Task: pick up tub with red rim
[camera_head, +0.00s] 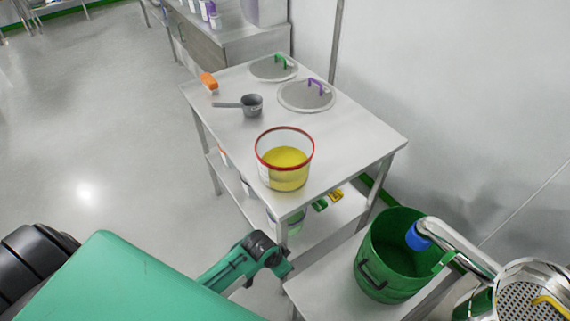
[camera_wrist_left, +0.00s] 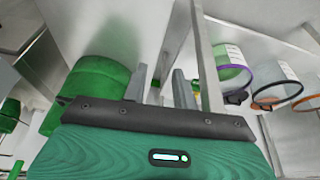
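The tub with the red rim (camera_head: 285,175) stands upright at the near corner of the steel table. It is clear-walled, has a white label on its left side and holds something yellow. My left gripper (camera_head: 278,264) is below and in front of the tub, lower than the tabletop and apart from it. In the left wrist view my left gripper (camera_wrist_left: 160,82) has its two grey fingers apart with nothing between them. I cannot pick out the red-rimmed tub for sure in that view. My right gripper is not in view.
The steel table (camera_head: 230,140) also holds a grey scoop (camera_head: 252,105), an orange item (camera_head: 208,81) and two round lids (camera_head: 305,98) (camera_head: 272,70). A green bin (camera_head: 385,265) stands at right on a lower surface.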

